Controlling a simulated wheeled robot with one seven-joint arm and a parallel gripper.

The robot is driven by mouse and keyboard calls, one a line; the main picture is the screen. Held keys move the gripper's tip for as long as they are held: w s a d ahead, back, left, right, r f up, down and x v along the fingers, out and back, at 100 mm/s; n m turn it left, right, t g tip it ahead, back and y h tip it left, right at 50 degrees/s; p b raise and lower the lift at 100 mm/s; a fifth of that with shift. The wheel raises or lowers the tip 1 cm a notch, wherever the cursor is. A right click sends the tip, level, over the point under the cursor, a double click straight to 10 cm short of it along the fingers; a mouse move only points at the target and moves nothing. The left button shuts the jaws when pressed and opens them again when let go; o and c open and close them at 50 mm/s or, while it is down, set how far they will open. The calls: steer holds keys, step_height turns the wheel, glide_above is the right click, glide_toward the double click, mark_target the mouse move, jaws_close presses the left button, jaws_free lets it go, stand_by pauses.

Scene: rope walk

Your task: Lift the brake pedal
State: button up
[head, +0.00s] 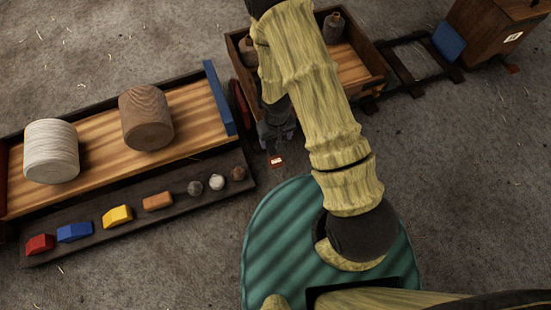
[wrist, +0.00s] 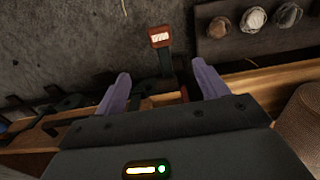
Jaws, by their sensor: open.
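The brake pedal (head: 276,161) is a small red pad with a white label, low beside the wooden cart in the head view. In the wrist view the pedal pad (wrist: 160,37) sits at the end of a dark lever, just beyond my fingertips. My gripper (head: 278,138) is open, its two purple-grey fingers spread apart. In the wrist view my gripper (wrist: 161,76) has the dark lever showing between its fingers, with nothing clearly held. I cannot tell the height gap between fingers and lever. My arm hides part of the cart in the head view.
A wooden cart (head: 365,62) with spools stands behind my arm, joined by a dark rail to a brown box (head: 495,28). At left, a tray (head: 95,150) holds two large rolls. A dark ledge (head: 110,202) carries coloured blocks and round knobs. Floor at right is clear.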

mark_target(276, 161)
step_height(276, 161, down, 16)
steer(key=b, duration=0.8)
steer(key=shift+s+d+f+b, duration=0.1)
steer(key=shift+f+b, duration=0.05)
steer(key=shift+b, duration=0.15)
steer(key=shift+f, duration=0.6)
